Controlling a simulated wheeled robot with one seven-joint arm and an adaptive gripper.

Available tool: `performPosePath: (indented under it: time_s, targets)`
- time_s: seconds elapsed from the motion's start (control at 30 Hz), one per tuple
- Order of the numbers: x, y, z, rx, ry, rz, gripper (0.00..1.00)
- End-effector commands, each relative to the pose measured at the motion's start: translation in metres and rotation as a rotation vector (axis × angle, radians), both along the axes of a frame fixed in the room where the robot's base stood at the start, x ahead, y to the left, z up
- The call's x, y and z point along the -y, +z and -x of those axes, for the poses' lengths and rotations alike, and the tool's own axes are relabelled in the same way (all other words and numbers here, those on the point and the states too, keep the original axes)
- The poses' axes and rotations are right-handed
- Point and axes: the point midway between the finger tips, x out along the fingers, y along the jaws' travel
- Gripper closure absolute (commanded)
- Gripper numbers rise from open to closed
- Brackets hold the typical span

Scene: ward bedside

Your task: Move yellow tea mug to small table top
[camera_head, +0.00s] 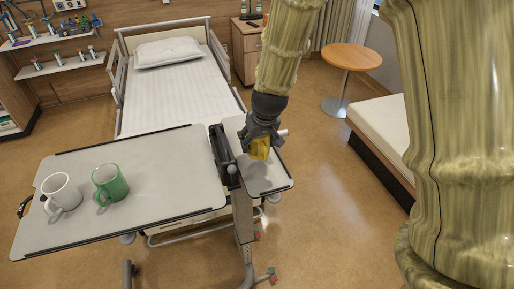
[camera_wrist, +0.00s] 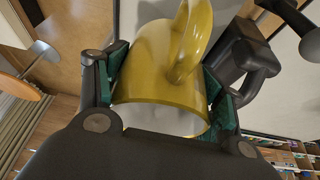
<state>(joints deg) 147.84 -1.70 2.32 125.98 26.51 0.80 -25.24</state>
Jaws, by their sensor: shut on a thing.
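The yellow tea mug (camera_head: 259,149) is held in my gripper (camera_head: 262,140), over the small side leaf of the overbed table (camera_head: 262,180). In the wrist view the mug (camera_wrist: 165,75) fills the middle, its handle pointing up in the picture. The green pads of my gripper (camera_wrist: 165,88) press on both its sides. I cannot tell whether the mug touches the leaf. A round wooden table (camera_head: 351,57) on a pale metal stem stands at the back right, its top bare.
A dark hinge block (camera_head: 222,153) rises between the leaves. The bed (camera_head: 180,90) lies behind. A low padded bench (camera_head: 385,130) stands at the right. Open floor lies between.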

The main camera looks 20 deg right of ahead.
Motion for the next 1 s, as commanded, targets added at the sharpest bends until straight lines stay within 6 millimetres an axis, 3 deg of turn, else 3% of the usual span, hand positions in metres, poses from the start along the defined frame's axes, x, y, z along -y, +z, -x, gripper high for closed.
performPosePath:
  time_s: [0.4,0.77,0.8,0.93,1.0]
  targets:
    - [-0.002,-0.036,0.0,-0.002,0.003,-0.001,0.64]
    - [-0.002,-0.04,0.0,-0.001,0.003,0.0,0.64]
    - [-0.002,-0.041,0.0,-0.001,0.003,0.0,0.29]
    - [-0.002,-0.041,0.0,-0.001,0.003,0.0,0.07]
    - [-0.002,-0.041,0.0,-0.001,0.003,0.0,0.07]
